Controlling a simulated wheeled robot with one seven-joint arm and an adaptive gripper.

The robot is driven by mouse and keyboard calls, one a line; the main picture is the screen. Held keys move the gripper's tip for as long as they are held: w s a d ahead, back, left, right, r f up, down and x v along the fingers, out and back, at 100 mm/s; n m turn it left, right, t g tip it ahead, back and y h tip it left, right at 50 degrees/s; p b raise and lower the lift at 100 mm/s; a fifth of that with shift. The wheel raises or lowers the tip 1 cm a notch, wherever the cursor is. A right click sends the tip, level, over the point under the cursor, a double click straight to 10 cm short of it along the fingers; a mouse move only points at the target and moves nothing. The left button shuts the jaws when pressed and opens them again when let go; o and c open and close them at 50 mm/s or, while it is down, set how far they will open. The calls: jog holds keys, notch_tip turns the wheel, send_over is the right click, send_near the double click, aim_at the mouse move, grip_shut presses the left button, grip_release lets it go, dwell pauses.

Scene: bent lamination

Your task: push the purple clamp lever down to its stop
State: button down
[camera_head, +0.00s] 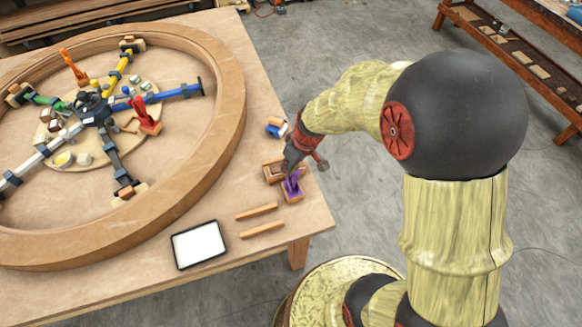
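The purple clamp lever (292,186) stands on a small wooden block near the right edge of the wooden table, in the head view. It looks raised and roughly upright. My gripper (289,170) reaches in from the right, dark and pointing down. Its tip is at or just above the top of the purple lever; I cannot tell whether they touch. The fingers are too small and partly overlapped by the lever to show whether they are open or shut.
A small wooden box (271,172) sits just left of the lever. Two wooden strips (260,220) and a white tablet (199,244) lie in front. A large wooden ring (222,140) with coloured spokes, an orange lever (74,66) and a red lever (146,115) fills the left.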

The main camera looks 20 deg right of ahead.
dwell(0.9)
jog(key=v, duration=1.2)
dwell(0.3)
